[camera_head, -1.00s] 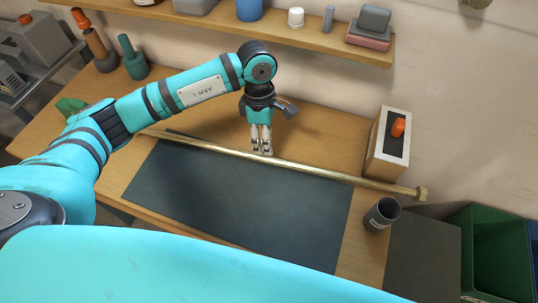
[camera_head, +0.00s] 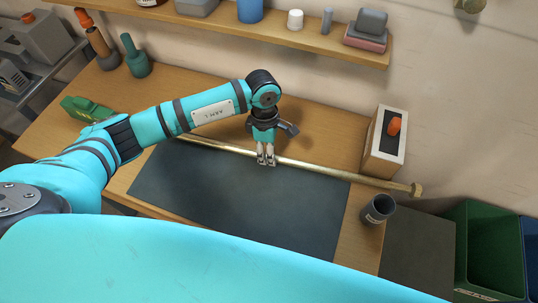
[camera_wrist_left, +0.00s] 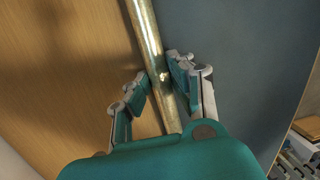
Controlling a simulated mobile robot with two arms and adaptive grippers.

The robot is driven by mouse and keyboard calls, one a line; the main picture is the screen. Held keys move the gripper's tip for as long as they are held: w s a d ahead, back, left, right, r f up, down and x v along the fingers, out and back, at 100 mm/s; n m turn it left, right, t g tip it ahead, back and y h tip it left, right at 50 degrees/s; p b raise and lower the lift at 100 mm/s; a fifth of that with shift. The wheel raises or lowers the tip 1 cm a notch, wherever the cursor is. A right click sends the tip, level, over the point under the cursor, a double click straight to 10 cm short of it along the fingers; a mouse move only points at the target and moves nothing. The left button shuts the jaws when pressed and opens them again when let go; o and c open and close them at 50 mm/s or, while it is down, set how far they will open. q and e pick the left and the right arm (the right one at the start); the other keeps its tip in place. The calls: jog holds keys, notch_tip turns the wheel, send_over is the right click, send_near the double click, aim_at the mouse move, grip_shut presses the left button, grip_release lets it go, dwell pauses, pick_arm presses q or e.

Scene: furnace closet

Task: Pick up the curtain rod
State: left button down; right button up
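The curtain rod (camera_head: 335,173) is a long brass-coloured rod with a wider knob at its right end. It lies slantwise along the back edge of the dark mat on the wooden workbench. My left gripper (camera_head: 266,160) points down at the rod, left of its middle. In the left wrist view, the rod (camera_wrist_left: 147,40) runs between the two fingers of the left gripper (camera_wrist_left: 157,72). The fingers are apart, one on each side and close to it; firm contact does not show. The rod's left end is hidden behind my left arm. My right gripper is not in view.
The dark mat (camera_head: 240,205) covers the bench's middle. A box with an orange item (camera_head: 385,145) and a dark cup (camera_head: 378,208) stand near the rod's right end. A green object (camera_head: 85,108) and bottles stand left. A loaded shelf (camera_head: 290,45) hangs behind; a green bin (camera_head: 490,245) stands right.

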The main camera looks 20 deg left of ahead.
pick_arm(q)
jog(key=shift+r, duration=0.1)
dwell(0.3)
jog(key=shift+r+b, duration=0.15)
jog(key=shift+b, duration=0.3)
jog(key=shift+r, duration=0.4)
notch_tip(320, 180, up, 10)
jog(key=b, duration=0.3)
jog(key=s+p, duration=0.2)
jog(key=s, duration=1.8)
jog(key=shift+a+r, duration=0.2)
jog(key=shift+a, duration=0.15)
